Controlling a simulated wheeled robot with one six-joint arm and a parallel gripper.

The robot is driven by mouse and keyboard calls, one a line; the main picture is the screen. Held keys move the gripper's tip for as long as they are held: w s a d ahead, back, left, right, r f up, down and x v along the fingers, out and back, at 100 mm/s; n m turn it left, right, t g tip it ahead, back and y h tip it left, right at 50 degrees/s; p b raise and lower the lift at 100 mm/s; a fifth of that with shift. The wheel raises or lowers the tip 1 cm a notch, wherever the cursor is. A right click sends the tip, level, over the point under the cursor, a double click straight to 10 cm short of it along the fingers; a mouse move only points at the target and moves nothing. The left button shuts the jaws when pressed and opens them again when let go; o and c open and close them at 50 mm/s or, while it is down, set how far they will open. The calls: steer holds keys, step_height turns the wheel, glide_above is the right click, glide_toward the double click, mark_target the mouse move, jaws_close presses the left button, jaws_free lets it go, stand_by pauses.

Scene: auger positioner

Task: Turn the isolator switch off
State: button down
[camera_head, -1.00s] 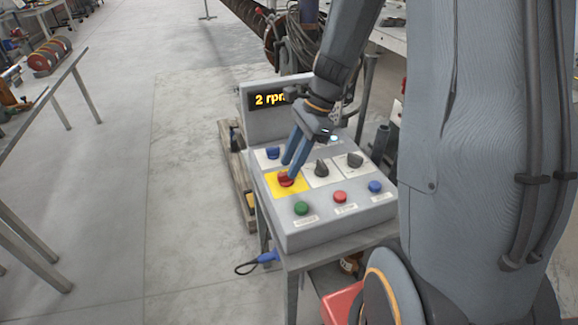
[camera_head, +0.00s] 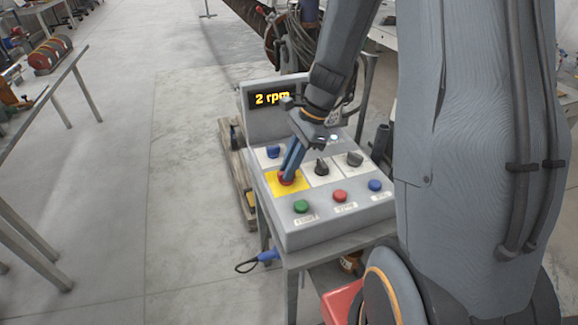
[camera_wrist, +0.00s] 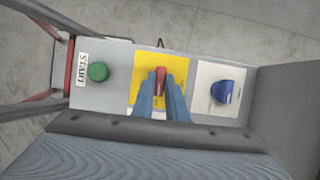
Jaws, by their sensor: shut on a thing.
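The isolator switch (camera_head: 286,179) is a red rotary knob on a yellow plate (camera_head: 272,178) on the grey control box. In the wrist view the red handle (camera_wrist: 160,78) stands between my fingers, pointing along the picture's vertical. My gripper (camera_head: 288,174) reaches down onto it from above. Its blue fingertips, also in the wrist view (camera_wrist: 161,92), are shut on the red handle from both sides. The lower part of the knob is hidden by the fingers. The display (camera_head: 271,98) reads "2 rpm".
Near the switch are a blue knob (camera_head: 273,152), a black knob (camera_head: 321,167), a grey-black knob (camera_head: 355,159), and green (camera_head: 301,207), red (camera_head: 340,196) and blue (camera_head: 375,186) buttons. A blue padlock-like item (camera_head: 268,256) hangs at the box's side.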

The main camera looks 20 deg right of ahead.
steer(key=shift+n, duration=0.3)
steer(key=n+g+p, duration=0.1)
steer(key=n+p, duration=0.1)
steer(key=n, duration=0.2)
steer(key=shift+w+r+g, duration=0.1)
steer(key=shift+w+g, duration=0.05)
steer(key=shift+g, duration=0.25)
steer(key=n, duration=0.2)
steer(key=n+g+h+p, duration=0.1)
steer(key=n, duration=0.1)
steer(key=shift+w+a+n, duration=0.15)
steer(key=shift+n, duration=0.15)
steer(key=n+h, duration=0.1)
steer(key=n, duration=0.1)
steer(key=n+g, duration=0.1)
steer(key=n, duration=0.1)
steer(key=shift+w+a+h+p, duration=0.1)
steer(key=shift+a+h+p, duration=0.05)
steer(key=shift+h+p, duration=0.25)
steer(key=shift+a+n+g+h, duration=0.1)
steer(key=shift+n+g+h, duration=0.45)
steer(key=shift+n, duration=1.65)
steer(key=shift+t+h, duration=0.25)
steer(key=c, duration=1.8)
jaws_free()
steer(key=shift+o, duration=0.2)
